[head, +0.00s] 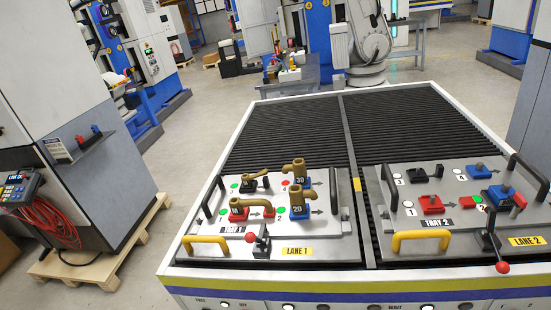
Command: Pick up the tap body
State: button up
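Several brass-brown tap bodies sit on fixtures on Tray 1 (340,254), in the left lane. One tap body (236,203) is on a red fixture at the front left. Another tap body (257,176) is behind it on a black fixture. Two more stand on blue fixtures at the right, a rear one (299,165) by the label 30 and a front one (298,190) by the label 20. My gripper is not in view.
Tray 2 carries red and blue fixtures, with no clear brass tap. Yellow handles (205,241), black side handles and red-knobbed levers (250,238) stand up from the trays. The black roller bed (290,130) behind the trays is clear. A grey cabinet (70,110) stands left.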

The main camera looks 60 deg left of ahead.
aim_at(298, 167)
jog(key=u, duration=0.55)
jog(key=i, duration=1.1)
jog(key=u, duration=1.05)
jog(key=i, duration=0.6)
jog(key=u, duration=0.3)
jog(key=k, duration=0.9)
jog(key=u, duration=0.2)
jog(key=i, duration=0.9)
jog(key=z, duration=0.1)
